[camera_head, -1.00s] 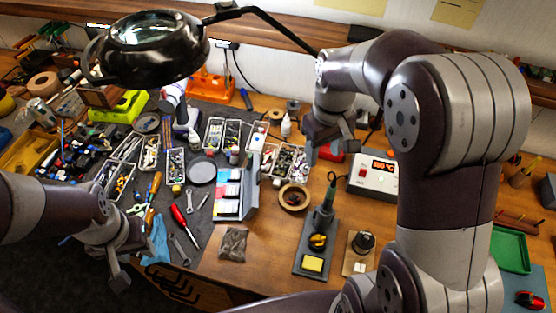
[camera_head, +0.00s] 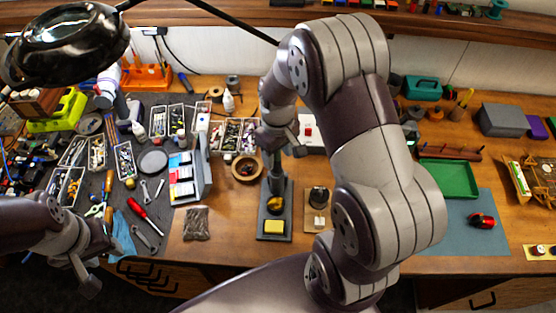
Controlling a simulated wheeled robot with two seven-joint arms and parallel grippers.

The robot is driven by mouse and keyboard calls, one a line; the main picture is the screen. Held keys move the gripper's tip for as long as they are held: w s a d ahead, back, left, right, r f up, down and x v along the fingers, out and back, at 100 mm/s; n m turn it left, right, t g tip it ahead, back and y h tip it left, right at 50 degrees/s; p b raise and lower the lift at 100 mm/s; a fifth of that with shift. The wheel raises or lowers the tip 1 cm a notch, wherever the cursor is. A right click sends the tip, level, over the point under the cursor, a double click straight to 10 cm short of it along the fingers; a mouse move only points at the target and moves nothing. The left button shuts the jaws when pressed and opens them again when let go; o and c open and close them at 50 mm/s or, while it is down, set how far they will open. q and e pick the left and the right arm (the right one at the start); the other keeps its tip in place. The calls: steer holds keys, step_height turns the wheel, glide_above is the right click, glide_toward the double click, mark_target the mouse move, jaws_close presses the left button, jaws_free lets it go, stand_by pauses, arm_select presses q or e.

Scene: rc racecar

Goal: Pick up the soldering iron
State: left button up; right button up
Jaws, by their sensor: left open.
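My left gripper (camera_head: 84,278) is open and empty at the lower left, in front of the bench edge, away from the iron.
A magnifier lamp (camera_head: 70,40) hangs at the upper left. A tape roll (camera_head: 247,169) and parts bins (camera_head: 238,135) lie left of the iron. A small holder (camera_head: 318,200) stands to its right.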

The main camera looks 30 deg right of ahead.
steer(key=shift+w+a, duration=0.25)
jaws_close()
steer(key=shift+s+d, duration=0.1)
